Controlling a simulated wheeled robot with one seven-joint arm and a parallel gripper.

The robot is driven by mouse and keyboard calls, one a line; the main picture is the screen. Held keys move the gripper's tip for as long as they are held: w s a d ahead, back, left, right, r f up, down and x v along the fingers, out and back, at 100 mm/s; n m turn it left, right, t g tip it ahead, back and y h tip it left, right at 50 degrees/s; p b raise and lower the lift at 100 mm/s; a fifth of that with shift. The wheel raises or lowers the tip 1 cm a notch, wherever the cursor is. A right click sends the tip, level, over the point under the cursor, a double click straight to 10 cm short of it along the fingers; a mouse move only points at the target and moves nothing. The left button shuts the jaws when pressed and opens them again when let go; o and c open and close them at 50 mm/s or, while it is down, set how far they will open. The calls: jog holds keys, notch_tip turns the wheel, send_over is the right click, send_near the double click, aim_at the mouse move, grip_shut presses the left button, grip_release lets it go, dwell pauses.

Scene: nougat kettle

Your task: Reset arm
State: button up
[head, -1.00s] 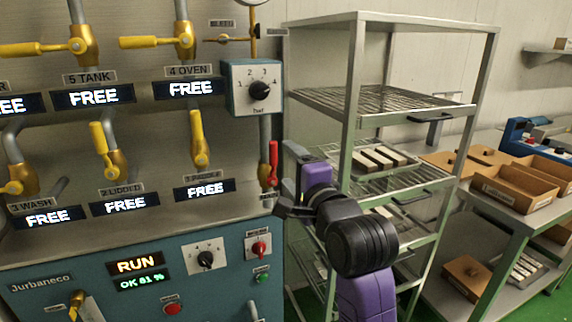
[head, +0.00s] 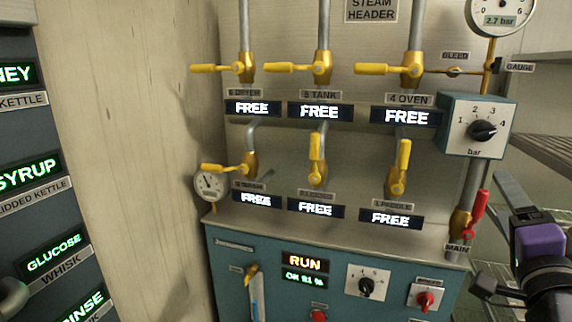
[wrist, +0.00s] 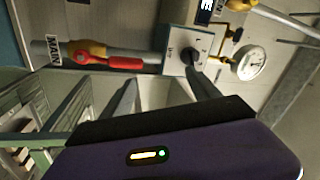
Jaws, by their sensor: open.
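My gripper (head: 500,242) is at the right edge of the head view, purple and black, with its dark fingers spread apart. It is open and holds nothing that I can see. It is beside the red-handled main valve (head: 474,212), to its right in the picture. In the wrist view, the two fingers of my gripper (wrist: 163,92) stand apart in front of the purple wrist housing. The red main valve handle (wrist: 110,63) and the selector box (wrist: 184,52) show beyond them. Part of my arm is cut off by the head view's right edge.
The steam panel (head: 330,180) carries several yellow-handled valves and FREE displays, with a teal console (head: 250,285) reading RUN below. A pressure gauge (head: 497,17) is at top right. A dark panel with green labels (head: 45,215) stands at left. Wire shelving (head: 545,150) is behind my gripper.

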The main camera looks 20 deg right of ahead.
jog(key=s+a+f+n+t+y, duration=0.2)
jog(key=s+a+f+n+y, duration=0.2)
jog(key=a+f+n, duration=0.4)
jog(key=s+a+f+n+t+y, duration=0.1)
jog(key=s+a+f+n+y, duration=0.2)
jog(key=a+f+n, duration=0.5)
jog(key=s+a+f+n+g+y, duration=0.2)
jog(key=s+a+f, duration=0.3)
jog(key=s, duration=0.5)
jog(key=s+a+f+n+g+y, duration=0.2)
jog(key=s+a+f, duration=0.4)
jog(key=s+f, duration=0.3)
jog(key=shift+s+g, duration=0.7)
jog(key=shift+s, duration=0.15)
